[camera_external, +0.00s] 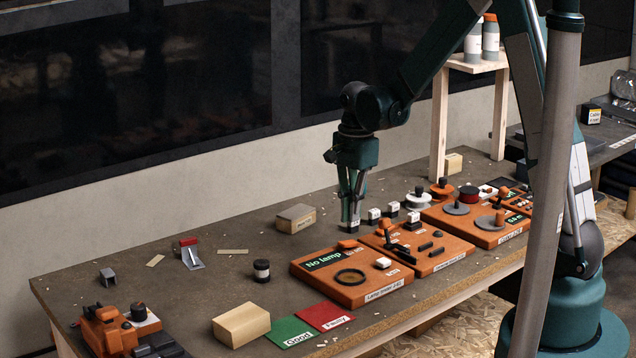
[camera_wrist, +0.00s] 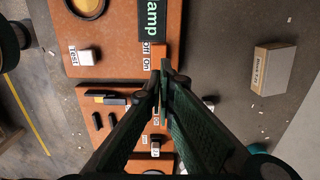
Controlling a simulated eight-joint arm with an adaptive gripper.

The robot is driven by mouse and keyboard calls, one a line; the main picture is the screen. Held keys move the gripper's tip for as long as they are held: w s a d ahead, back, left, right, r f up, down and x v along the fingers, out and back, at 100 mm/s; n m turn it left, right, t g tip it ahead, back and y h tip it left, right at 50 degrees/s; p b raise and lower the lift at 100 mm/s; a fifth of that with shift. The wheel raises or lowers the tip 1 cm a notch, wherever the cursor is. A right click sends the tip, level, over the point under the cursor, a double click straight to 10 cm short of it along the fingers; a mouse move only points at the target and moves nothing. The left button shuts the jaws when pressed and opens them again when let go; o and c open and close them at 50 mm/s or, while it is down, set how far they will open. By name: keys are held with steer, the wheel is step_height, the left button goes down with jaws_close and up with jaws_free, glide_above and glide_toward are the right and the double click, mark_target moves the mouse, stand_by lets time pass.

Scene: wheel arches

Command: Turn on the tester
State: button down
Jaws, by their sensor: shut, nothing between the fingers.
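The orange lamp tester (camera_external: 350,296) lies on the bench, with a display (camera_external: 325,260) showing "No lamp" in green letters. It has a round dark ring and a white button (camera_external: 382,263), labelled "Test" in the wrist view (camera_wrist: 85,57). A small orange switch (camera_wrist: 158,51) sits beside the "Off On" labels at the tester's edge. My gripper (camera_external: 351,224) is shut and empty, pointing down near the tester's far corner. In the wrist view its fingertips (camera_wrist: 164,70) are right beside the switch and partly cover it; I cannot tell whether they touch.
A second orange panel (camera_external: 438,263) with black parts stands right of the tester, and a third orange panel (camera_external: 478,233) beyond it. Small white-labelled blocks (camera_external: 392,208) stand close to my gripper. Green (camera_external: 288,332) and red (camera_external: 326,316) mats lie in front.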

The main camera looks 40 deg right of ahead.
step_height(320, 180, up, 8)
steer(key=shift+p, duration=0.35)
steer(key=shift+d+r, duration=0.1)
stand_by(0.3)
steer(key=shift+r, duration=0.15)
steer(key=s+a+r+n+t+b, duration=0.1)
steer(key=s+a+r+n+t, duration=0.15)
steer(key=s+r+n, duration=0.65)
steer(key=s+r+n+t, duration=0.1)
steer(key=s+n, duration=0.3)
steer(key=s, duration=0.5)
steer(key=s+a+r+n+t+b, duration=0.1)
steer(key=s+n+t, duration=0.2)
steer(key=s, duration=0.6)
steer(key=shift+a+r+n+t, duration=0.2)
steer(key=shift+r+n+t, duration=0.15)
steer(key=shift+n, duration=0.65)
